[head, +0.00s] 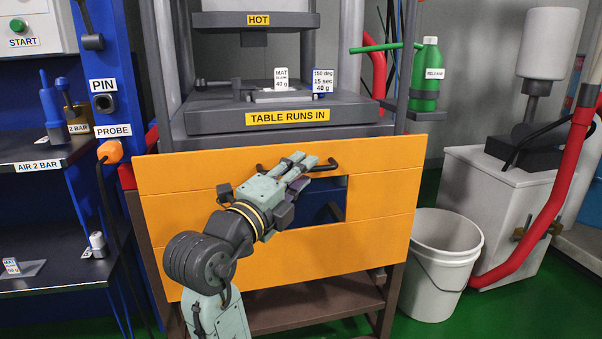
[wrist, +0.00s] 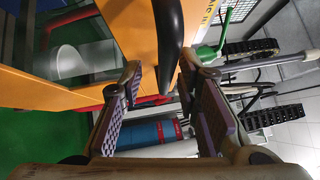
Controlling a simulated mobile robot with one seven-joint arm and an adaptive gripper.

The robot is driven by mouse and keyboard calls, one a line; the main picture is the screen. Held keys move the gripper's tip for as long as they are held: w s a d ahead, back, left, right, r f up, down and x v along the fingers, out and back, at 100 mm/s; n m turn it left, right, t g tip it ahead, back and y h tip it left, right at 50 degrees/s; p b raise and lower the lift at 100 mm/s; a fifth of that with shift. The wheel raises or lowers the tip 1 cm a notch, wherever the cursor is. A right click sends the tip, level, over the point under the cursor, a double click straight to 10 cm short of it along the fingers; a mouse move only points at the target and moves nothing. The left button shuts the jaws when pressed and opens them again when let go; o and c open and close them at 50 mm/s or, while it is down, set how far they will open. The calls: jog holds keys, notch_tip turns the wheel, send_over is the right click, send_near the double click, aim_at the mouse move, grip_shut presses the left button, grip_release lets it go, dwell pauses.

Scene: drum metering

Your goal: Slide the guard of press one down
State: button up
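The guard (head: 380,205) of the press is a wide orange panel with a rectangular window, standing in front of the press below its table. A black bar handle (head: 325,166) runs along its upper part; the middle of the handle is hidden by my gripper (head: 306,166). In the wrist view the dark handle (wrist: 168,35) reaches down toward the gap between the fingertips of my gripper (wrist: 162,78). The fingers are apart, with clear space between their purple pads. Whether either finger touches the handle I cannot tell.
Above the guard is the press table (head: 220,116) labelled "TABLE RUNS IN", with a small plate and cards. A green bottle (head: 426,80) stands on a side shelf. A white bucket (head: 441,260) is at the right, near a red pipe (head: 545,225). Blue shelving (head: 40,205) is at the left.

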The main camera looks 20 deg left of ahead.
jog(key=v, duration=1.1)
jog(key=shift+s, duration=0.25)
jog(key=shift+f, duration=0.1)
